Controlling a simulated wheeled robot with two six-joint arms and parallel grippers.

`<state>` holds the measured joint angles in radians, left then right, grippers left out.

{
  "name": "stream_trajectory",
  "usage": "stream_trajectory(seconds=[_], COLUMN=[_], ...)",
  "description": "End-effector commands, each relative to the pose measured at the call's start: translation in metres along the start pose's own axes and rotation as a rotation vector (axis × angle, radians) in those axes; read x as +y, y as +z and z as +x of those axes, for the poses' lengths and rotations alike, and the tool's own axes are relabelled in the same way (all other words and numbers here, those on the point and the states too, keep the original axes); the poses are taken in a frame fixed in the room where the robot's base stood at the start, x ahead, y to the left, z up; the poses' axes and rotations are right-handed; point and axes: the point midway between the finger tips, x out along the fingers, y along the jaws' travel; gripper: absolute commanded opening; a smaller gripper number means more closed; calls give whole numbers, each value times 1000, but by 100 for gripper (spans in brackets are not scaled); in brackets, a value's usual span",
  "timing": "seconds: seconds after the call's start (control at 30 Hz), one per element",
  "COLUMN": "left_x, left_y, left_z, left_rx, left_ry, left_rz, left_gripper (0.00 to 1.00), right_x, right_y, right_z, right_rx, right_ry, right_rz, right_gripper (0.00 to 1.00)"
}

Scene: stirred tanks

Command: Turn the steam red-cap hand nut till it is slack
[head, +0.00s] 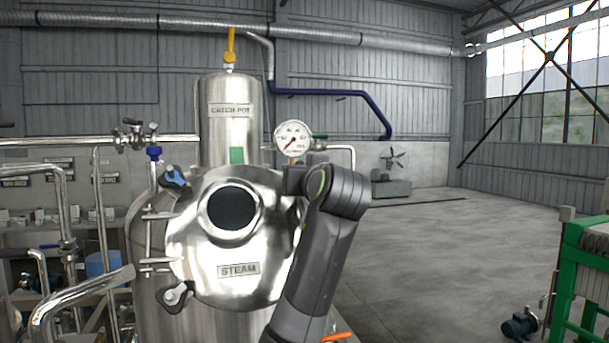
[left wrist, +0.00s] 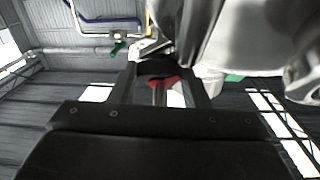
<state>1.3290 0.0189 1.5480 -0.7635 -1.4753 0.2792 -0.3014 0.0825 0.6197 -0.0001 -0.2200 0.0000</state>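The steam tank's round steel lid (head: 205,270) bears a STEAM plate and a dark round window. My left arm rises in front of the lid's right side in the head view and hides its gripper and the nut there. In the left wrist view my left gripper (left wrist: 160,70) has its two fingers around the red-cap hand nut (left wrist: 164,80). The red shows between them, with a dark part just beyond and a metal stud in front. I cannot tell whether the fingers press on it. My right gripper is in neither view.
A blue-cap hand nut (head: 175,178) and a dark-winged nut (head: 175,297) sit on the lid's left edge. A pressure gauge (head: 292,138) and the catch pot (head: 229,125) stand above. Pipes crowd the left. Open floor (head: 430,255) lies right, before a green frame (head: 565,270).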

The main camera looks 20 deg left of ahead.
Motion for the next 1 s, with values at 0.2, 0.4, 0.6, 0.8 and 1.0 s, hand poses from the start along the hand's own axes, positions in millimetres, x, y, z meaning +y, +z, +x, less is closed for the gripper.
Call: stream_trajectory(seconds=[0.2,0.4,0.6,0.8,1.0], left_x=[0,0,2,4,5], left_y=[0,0,0,-1,-3], left_z=[0,0,0,0,0], left_rx=[0,0,-1,0,0], left_ry=[0,-11,-56,-138,-240], left_rz=[0,-18,-89,-219,-378], left_gripper=[19,19,19,19,19], right_x=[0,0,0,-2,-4], right_y=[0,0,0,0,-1], right_z=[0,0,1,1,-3], right_rx=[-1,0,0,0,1], right_ry=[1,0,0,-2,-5], right_rz=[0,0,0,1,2], right_gripper=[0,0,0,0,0])
